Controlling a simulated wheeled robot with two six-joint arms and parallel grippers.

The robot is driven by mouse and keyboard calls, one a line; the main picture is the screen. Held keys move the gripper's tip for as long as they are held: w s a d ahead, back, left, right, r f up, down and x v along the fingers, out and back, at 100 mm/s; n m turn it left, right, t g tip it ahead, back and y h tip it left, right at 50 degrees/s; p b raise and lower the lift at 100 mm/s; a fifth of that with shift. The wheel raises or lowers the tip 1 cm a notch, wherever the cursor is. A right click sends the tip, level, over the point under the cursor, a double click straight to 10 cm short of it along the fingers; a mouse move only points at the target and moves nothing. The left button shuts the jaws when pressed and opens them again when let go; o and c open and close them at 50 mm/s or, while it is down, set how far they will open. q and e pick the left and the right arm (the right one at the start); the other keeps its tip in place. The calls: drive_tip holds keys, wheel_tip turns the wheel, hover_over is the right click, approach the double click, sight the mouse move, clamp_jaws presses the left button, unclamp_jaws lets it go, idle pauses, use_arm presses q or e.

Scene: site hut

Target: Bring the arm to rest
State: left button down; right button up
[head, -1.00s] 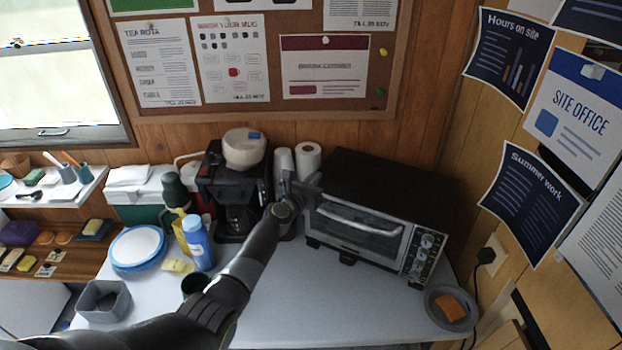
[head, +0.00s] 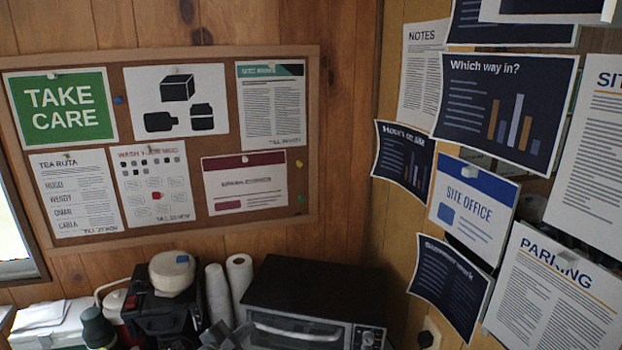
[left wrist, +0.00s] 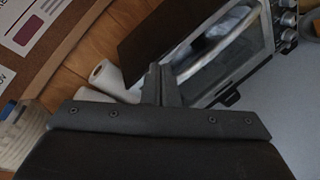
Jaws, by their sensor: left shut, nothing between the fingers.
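My left gripper (head: 222,338) shows only in part at the bottom edge of the head view, in front of the paper rolls and left of the toaster oven (head: 312,290). In the left wrist view its two fingers (left wrist: 161,84) are together with nothing between them. There they overlap the near end of the oven's long handle (left wrist: 215,47); I cannot tell whether they touch it. Most of the left arm is below the head view. My right gripper is in neither view.
A coffee machine (head: 160,308) with a cream-coloured lidded thing (head: 172,273) on top stands left of the gripper. Two white paper rolls (head: 239,284) stand behind it. A pinboard (head: 312,150) hangs on the wall behind. In the left wrist view, bare worktop (left wrist: 288,125) shows at right.

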use_arm(q)
drive_tip(key=s+a+f+m+g+y, duration=0.1)
drive_tip(key=s+a+f+m+g, duration=0.2)
drive_tip(key=s+m, duration=0.6)
drive_tip(key=s+a+f+m+g+y, duration=0.1)
drive_tip(key=s+f+m+g, duration=0.3)
drive_tip(key=s, duration=0.9)
drive_tip(key=s+a+r+m+g+y, duration=0.25)
drive_tip(key=s+a+m, duration=0.25)
drive_tip(key=s, duration=0.6)
drive_tip(key=s+a+r+m+g+y, duration=0.1)
drive_tip(key=s+a+m+y, duration=0.3)
drive_tip(key=s, duration=0.7)
wheel_tip(320, 180, down, 31)
drive_tip(key=a+g+b, duration=0.1)
drive_tip(key=a+b, duration=0.1)
drive_tip(key=b, duration=0.5)
drive_tip(key=s+f+b, duration=0.3)
drive_tip(key=s+f, duration=0.4)
drive_tip(key=f, duration=0.4)
drive_tip(key=s+d+f+g+b, duration=0.1)
drive_tip(key=s+f+b, duration=0.2)
drive_tip(key=s+f, duration=0.5)
drive_tip(key=shift+s+d+f+h, duration=0.2)
drive_tip(key=shift+f+h, duration=0.25)
drive_tip(key=shift+f, duration=1.6)
